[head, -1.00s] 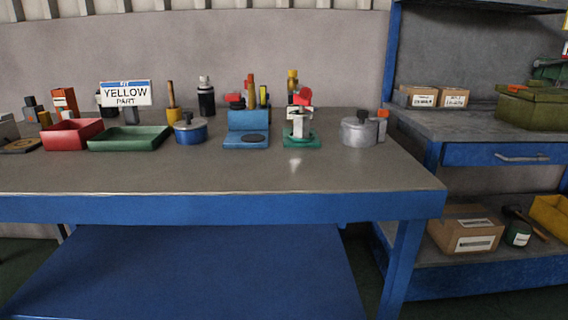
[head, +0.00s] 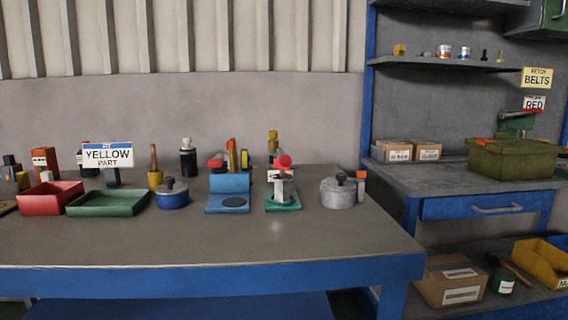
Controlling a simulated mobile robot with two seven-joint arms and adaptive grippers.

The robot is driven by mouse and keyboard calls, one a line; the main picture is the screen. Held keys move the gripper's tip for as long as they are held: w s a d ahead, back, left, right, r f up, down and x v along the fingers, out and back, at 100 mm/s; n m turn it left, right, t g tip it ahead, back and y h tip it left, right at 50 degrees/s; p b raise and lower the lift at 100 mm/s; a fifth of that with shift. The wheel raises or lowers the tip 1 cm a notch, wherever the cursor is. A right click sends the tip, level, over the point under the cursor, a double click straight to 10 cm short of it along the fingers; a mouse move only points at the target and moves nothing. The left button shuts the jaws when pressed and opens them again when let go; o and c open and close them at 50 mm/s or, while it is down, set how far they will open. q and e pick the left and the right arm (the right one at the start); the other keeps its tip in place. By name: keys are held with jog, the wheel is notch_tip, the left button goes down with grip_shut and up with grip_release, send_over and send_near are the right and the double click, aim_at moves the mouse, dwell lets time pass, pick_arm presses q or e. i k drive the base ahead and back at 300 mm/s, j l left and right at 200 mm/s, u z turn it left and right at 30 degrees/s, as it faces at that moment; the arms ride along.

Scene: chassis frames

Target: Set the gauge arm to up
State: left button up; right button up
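A small device with a green base, a pale upright post and a red rounded part at its top (head: 281,188) stands on the grey workbench (head: 290,240), right of the middle of the head view. It looks like the gauge, but I cannot be sure. The exact angle of its arm is too small to tell; the red part sits at the top of the post. Neither of my grippers is in view.
Left of the device stand a blue fixture (head: 230,183), a blue pot (head: 172,197), a green tray (head: 108,204) and a red tray (head: 52,198). A grey lidded pot (head: 337,194) stands at its right. The bench front is clear. A shelf unit (head: 470,180) stands further right.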

aim_at(285, 161)
jog(key=i+j+z, duration=0.2)
jog(key=i, duration=0.35)
jog(key=i+j+z, duration=0.25)
jog(key=i+j, duration=0.25)
